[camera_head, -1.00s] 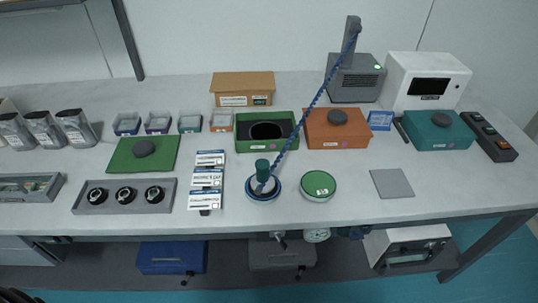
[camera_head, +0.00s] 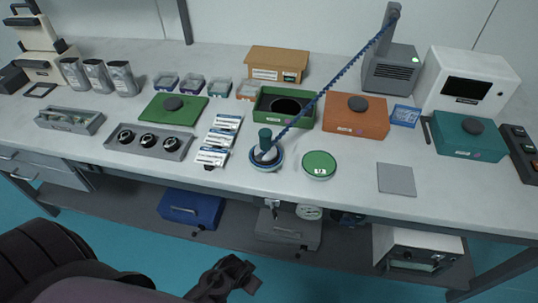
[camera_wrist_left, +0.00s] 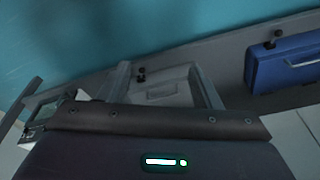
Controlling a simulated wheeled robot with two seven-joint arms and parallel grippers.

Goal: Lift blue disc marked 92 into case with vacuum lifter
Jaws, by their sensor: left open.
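My left gripper (camera_head: 244,276) is open and empty, low in front of the table and well short of the lifter. My right gripper is out of view.
A green lid (camera_head: 190,112), white label packs (camera_head: 220,140) and a grey tray (camera_head: 120,148) lie left of the lifter. An orange case (camera_head: 350,122) and grey pad (camera_head: 396,180) are to its right. Blue (camera_head: 190,208) and grey (camera_head: 285,230) boxes sit on the lower shelf.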

